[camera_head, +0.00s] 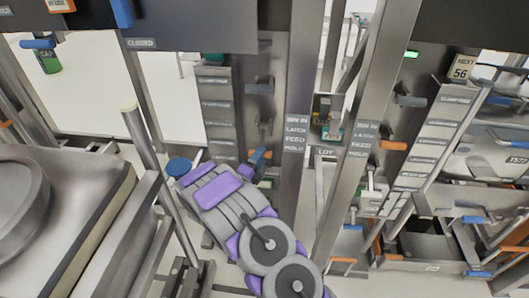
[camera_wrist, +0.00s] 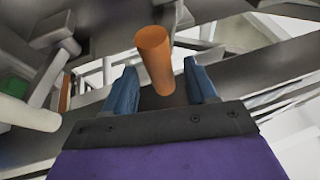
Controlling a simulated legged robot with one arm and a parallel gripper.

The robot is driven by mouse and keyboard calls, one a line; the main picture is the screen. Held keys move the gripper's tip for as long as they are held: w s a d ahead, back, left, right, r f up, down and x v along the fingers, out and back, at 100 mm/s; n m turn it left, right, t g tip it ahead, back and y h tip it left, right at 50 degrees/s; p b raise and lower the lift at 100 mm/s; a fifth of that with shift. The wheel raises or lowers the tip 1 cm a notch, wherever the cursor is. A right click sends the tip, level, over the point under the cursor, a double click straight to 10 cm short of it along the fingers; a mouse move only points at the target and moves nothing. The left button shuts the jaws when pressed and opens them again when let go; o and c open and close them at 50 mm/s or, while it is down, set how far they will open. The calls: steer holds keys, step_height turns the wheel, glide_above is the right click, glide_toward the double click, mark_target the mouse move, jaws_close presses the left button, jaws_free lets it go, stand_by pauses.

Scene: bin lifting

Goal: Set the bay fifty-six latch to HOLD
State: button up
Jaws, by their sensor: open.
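My gripper (camera_wrist: 163,75) is open in the wrist view, with a blue finger on each side. An orange cylindrical handle (camera_wrist: 153,58) stands in the gap between the fingers, with its end reaching beyond them. I cannot tell whether either finger touches it. Which position either handle is set to is unclear.
A sign reading NEXT 56 (camera_head: 461,68) hangs at upper right. A large grey machine (camera_head: 55,225) fills the lower left.

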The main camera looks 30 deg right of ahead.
mark_target(263, 137)
steer(key=shift+x, duration=1.9)
jaws_close()
